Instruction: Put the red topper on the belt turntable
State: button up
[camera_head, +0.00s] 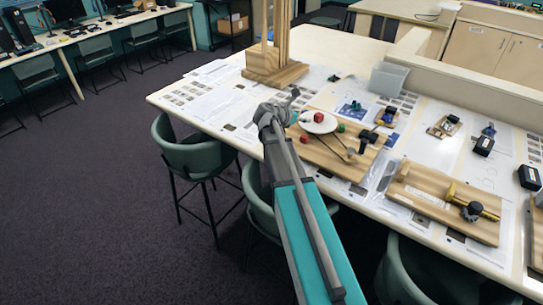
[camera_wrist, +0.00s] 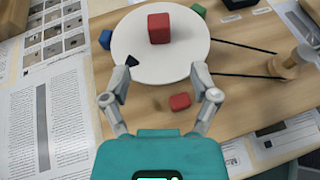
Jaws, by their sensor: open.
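The belt turntable is a white disc (camera_wrist: 136,50) on a wooden board, with two dark belt lines running to a post (camera_wrist: 290,64) at right. It also shows in the head view (camera_head: 327,127). A red block (camera_wrist: 159,28) sits on the disc's far half; it shows in the head view too (camera_head: 318,117). A smaller red block (camera_wrist: 180,101) lies on the board just off the disc's near edge, between my fingers in the picture. I cannot tell which is the topper. My gripper (camera_wrist: 163,70) is open and empty, its fingertips over the disc's near edge.
A blue block (camera_wrist: 105,39) and a green block (camera_wrist: 198,9) lie beside the disc. A wooden stand (camera_head: 272,70) rises behind my gripper. A board with a brass tube (camera_head: 468,200) lies at right. Stools (camera_head: 195,150) line the table's front.

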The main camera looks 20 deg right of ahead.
jog(key=s+a+f+m+g+y, duration=0.1)
jog(key=s+a+f+m+y, duration=0.2)
jog(key=s+a+m, duration=0.4)
jog(key=s+a+f+m+g+y, duration=0.1)
jog(key=s+a+f+m+y, duration=0.3)
jog(key=s+a+m, duration=0.3)
jog(key=s+a+f+m+g+y, duration=0.1)
jog(key=s+a+f+m+y, duration=0.3)
jog(key=a, duration=1.1)
jog(key=s+m+y, duration=0.1)
jog(key=s+m, duration=0.1)
jog(key=s, duration=0.1)
jog(key=shift+s+a+m+g+y, duration=0.2)
jog(key=shift+m+g+y, duration=0.1)
jog(key=shift+m, duration=0.1)
